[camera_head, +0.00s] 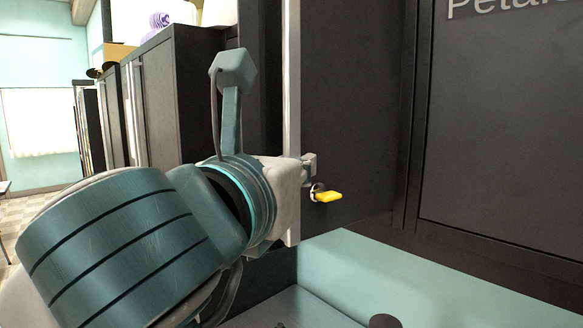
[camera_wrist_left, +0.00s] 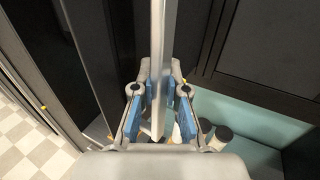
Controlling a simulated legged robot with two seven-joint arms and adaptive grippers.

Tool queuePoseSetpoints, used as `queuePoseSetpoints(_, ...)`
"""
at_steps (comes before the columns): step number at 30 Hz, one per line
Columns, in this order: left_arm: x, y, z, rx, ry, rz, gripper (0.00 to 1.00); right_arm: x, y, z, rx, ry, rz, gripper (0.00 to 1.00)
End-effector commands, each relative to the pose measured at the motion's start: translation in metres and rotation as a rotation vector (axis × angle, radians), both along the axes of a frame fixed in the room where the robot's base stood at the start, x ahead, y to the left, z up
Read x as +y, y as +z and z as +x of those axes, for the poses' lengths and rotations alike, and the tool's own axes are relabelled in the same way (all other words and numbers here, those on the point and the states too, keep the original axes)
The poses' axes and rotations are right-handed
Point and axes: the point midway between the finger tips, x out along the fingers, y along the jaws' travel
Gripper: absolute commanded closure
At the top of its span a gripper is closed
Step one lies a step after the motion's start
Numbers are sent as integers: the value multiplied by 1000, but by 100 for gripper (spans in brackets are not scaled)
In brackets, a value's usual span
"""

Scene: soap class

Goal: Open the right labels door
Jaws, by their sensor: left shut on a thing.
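A dark cabinet door panel (camera_head: 347,120) stands at an angle in the middle of the head view. No readable label shows on it. A long pale grey vertical bar (camera_head: 293,70) runs along its left edge; I cannot tell whether it is a handle or the door's edge. My left gripper (camera_head: 301,178) is at this bar. In the left wrist view the bar (camera_wrist_left: 158,50) passes between the blue finger pads of the gripper (camera_wrist_left: 158,115), which is shut on it. A yellow-tipped key-like piece (camera_head: 327,196) sticks out beside the gripper. My right gripper is not in view.
A dark panel marked "Petal..." (camera_head: 505,130) stands at the right. Below is a pale teal surface (camera_head: 420,270). Small jars (camera_wrist_left: 222,132) sit below the gripper. More dark cabinets (camera_head: 155,95) stand at the left, with a checkered floor (camera_wrist_left: 30,140) in front.

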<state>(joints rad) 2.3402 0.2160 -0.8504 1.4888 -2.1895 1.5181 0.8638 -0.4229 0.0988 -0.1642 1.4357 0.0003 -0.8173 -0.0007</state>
Motion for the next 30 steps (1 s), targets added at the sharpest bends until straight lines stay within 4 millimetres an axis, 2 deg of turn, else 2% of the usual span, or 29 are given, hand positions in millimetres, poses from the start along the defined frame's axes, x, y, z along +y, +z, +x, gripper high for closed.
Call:
queuePoseSetpoints(7,0,1,-1,-2,0,-1,100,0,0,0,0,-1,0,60)
queuePoseSetpoints(8,0,1,-1,-2,0,-1,85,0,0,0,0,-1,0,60)
queuePoseSetpoints(9,0,1,-1,-2,0,-1,76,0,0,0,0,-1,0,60)
queuePoseSetpoints(20,-3,-1,-1,1,0,3,76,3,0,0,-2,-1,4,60)
queuePoseSetpoints(23,2,0,-11,-1,-2,3,76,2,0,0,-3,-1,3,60)
queuePoseSetpoints(30,24,1,-61,-5,-1,1,76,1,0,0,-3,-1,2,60)
